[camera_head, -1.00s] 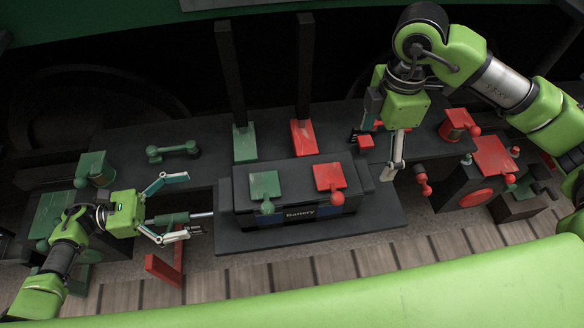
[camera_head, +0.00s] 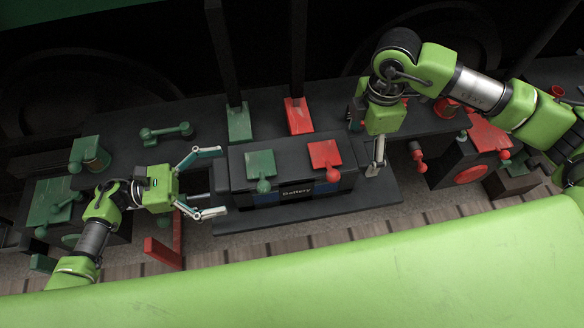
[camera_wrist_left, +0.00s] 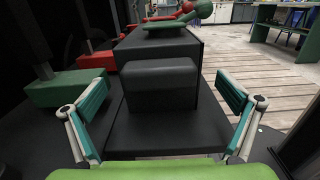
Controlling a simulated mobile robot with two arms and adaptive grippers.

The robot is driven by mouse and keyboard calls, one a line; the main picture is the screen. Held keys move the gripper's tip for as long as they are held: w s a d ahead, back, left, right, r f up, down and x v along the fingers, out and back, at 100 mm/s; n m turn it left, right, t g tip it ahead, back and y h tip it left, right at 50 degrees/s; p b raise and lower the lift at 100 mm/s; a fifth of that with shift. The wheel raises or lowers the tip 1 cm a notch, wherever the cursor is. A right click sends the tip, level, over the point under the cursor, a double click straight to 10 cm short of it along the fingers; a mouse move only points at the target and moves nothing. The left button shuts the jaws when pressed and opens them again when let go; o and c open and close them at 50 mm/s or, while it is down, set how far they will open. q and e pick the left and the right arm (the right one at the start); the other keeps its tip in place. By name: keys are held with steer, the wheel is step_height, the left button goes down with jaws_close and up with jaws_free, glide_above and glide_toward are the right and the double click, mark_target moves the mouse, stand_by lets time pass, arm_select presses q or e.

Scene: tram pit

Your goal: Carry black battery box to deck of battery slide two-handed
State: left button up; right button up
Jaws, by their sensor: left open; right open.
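The black battery box (camera_head: 237,179) carries a "Battery" label on its front, with a green terminal block (camera_head: 260,164) and a red one (camera_head: 325,153) on top. It sits on a flat black deck (camera_head: 300,216). My left gripper (camera_head: 222,182) is open at the box's left end, its fingers apart on either side of the end handle. In the left wrist view the black handle block (camera_wrist_left: 160,84) stands between the two spread fingertips (camera_wrist_left: 163,92). My right gripper (camera_head: 374,170) points down at the box's right end; its fingers are seen edge-on, and contact there cannot be told.
Two dark posts rise from a green base (camera_head: 239,122) and a red base (camera_head: 299,116) behind the box. A green-handled tool (camera_head: 166,133) lies at the back left. Red and green fixtures (camera_head: 471,174) crowd the right. A red bracket (camera_head: 165,250) stands at the front left.

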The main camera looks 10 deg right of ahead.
mark_target(241, 173)
arm_select(q)
steer(key=shift+d, duration=2.6)
arm_select(e)
steer(key=shift+f, duration=2.6)
arm_select(q)
steer(key=c, duration=2.1)
arm_select(e)
steer(key=c, duration=2.2)
arm_select(q)
steer(key=shift+w+r, duration=0.2)
steer(key=shift+r, duration=0.15)
arm_select(e)
steer(key=shift+w+r, duration=0.2)
